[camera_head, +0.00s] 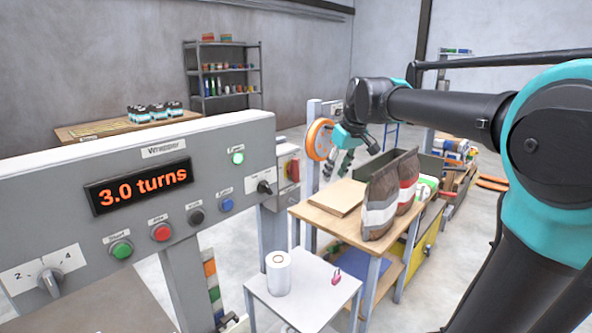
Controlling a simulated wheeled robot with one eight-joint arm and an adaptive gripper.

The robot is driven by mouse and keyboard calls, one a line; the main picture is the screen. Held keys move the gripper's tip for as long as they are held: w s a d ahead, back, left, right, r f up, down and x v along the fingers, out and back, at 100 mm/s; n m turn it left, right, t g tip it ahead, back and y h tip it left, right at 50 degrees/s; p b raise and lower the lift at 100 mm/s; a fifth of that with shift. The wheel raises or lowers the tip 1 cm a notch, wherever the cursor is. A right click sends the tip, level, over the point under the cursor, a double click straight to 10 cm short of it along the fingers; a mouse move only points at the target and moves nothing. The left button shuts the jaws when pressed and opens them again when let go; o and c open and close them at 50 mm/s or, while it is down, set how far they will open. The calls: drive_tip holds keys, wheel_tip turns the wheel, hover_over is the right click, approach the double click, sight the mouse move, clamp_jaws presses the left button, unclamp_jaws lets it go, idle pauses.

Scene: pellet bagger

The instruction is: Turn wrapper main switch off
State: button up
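The wrapper panel (60,190) is a grey console labelled "Wrapper" with a lit display reading 3.0 turns. A black rotary knob (265,187) on a white plate is at the panel's right end. My gripper (338,168) hangs to the right of the red switch, apart from it, fingers pointing down. Its fingers look spread and empty.
A wooden table (305,213) with brown bags (380,205) stands below and right of my gripper. A white stand (315,300) holds a white roll (279,272) and a pink padlock (336,275). An orange ring (319,139) is close behind my gripper. A green lamp (238,158) is on the panel.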

sight(298, 163)
drive_tip(key=w+a+r+n+y, duration=0.1)
drive_tip(key=a+r+n, duration=0.15)
drive_tip(key=r, duration=0.45)
drive_tip(key=w+a+r+n, duration=0.1)
drive_tip(key=w+a+r, duration=0.1)
drive_tip(key=a+r, duration=0.3)
drive_tip(key=shift+g, duration=0.3)
drive_tip(key=x, duration=1.5)
drive_tip(key=shift+f, duration=0.35)
drive_tip(key=shift+c, duration=0.5)
